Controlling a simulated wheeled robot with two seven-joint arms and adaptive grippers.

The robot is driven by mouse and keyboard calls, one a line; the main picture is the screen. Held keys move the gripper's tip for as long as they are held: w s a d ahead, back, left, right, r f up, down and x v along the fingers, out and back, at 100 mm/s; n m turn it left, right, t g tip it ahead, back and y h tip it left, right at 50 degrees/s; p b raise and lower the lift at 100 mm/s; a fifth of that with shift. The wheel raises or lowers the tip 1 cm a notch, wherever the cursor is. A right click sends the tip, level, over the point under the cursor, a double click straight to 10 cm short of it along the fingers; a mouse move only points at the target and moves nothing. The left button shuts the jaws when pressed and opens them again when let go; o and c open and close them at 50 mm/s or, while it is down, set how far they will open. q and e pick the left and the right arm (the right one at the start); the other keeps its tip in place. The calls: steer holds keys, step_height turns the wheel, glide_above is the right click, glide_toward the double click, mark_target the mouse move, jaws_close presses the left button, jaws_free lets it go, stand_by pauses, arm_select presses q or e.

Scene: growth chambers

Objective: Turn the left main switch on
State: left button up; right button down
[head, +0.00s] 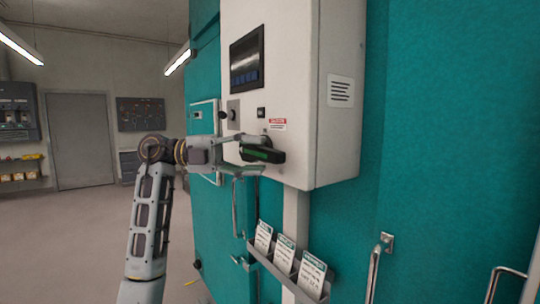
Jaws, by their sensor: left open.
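The main switch is a dark lever handle (264,155) with a green face, low on the front of the white control box (290,80). It sticks out roughly level toward the right. My left gripper (254,155) reaches in from the left and is open. One finger is above the handle and one below, with the handle's left part between them in the picture. I cannot tell whether the fingers touch it. The switch's base is partly hidden by the gripper. My right gripper is out of view.
A dark screen (247,58), a small knob (233,114) and a red-and-white label (278,122) are on the box. A card rack (290,275) hangs below. Metal door handles (376,265) stick out from the teal wall at right. Open floor (70,245) lies left.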

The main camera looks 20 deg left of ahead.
mark_target(262, 155)
arm_select(q)
steer(key=d, duration=0.2)
steer(key=shift+w+d, duration=0.1)
steer(key=shift+d, duration=0.2)
steer(key=shift+w+d, duration=0.1)
steer(key=shift+d, duration=0.6)
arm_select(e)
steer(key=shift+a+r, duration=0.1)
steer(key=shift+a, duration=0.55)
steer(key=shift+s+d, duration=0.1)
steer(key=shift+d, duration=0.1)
arm_select(q)
steer(key=c, duration=0.9)
jaws_close()
